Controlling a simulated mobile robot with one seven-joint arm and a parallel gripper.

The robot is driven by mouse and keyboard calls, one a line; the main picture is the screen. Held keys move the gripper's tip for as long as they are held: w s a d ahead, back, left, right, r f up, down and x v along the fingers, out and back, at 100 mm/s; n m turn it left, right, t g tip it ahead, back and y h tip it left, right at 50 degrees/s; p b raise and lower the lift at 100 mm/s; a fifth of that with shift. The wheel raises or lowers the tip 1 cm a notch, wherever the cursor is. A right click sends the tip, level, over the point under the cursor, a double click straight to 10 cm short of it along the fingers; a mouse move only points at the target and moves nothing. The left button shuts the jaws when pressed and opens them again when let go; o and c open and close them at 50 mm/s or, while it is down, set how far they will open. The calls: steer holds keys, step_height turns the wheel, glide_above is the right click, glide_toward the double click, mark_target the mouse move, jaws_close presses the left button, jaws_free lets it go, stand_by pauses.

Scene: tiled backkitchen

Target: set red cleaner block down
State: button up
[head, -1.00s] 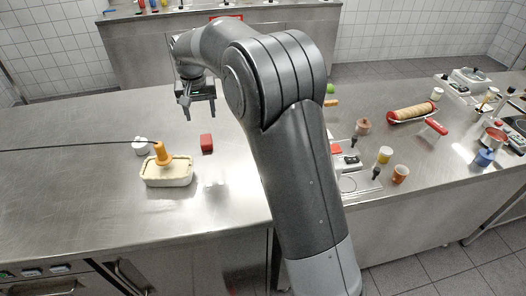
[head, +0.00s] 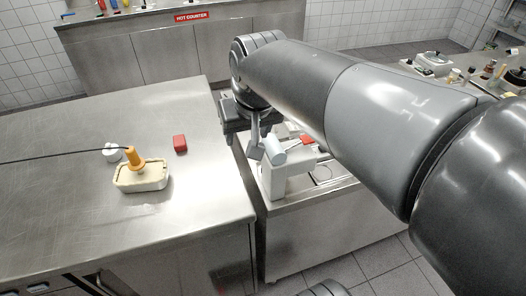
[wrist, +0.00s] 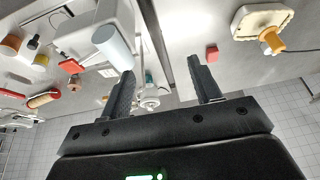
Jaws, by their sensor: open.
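The red cleaner block (head: 180,143) sits on the bare steel counter (head: 60,210) at the left, behind and right of a cream tub. It also shows in the wrist view (wrist: 212,53), near the right finger but apart from it. My gripper (head: 256,146) is to the right of the block, past the counter's right edge, close to a white appliance. In the wrist view my gripper (wrist: 164,88) has its two fingers wide apart with nothing held between them.
The cream tub (head: 128,184) with an orange-handled tool (head: 134,158) and a white item (head: 112,152) stand left of the block. The white appliance (head: 284,182) with a pale cylinder is on the lower right counter. A gap separates the counters.

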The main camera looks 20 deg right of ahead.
steer(key=s+d+f, duration=0.1)
steer(key=s+f, duration=0.1)
steer(key=s, duration=0.2)
steer(key=s+d+f+t, duration=0.1)
steer(key=s+f, duration=0.1)
steer(key=s, duration=0.3)
steer(key=shift+s+d, duration=0.25)
steer(key=shift+s, duration=0.05)
steer(key=shift+r, duration=0.1)
stand_by(0.6)
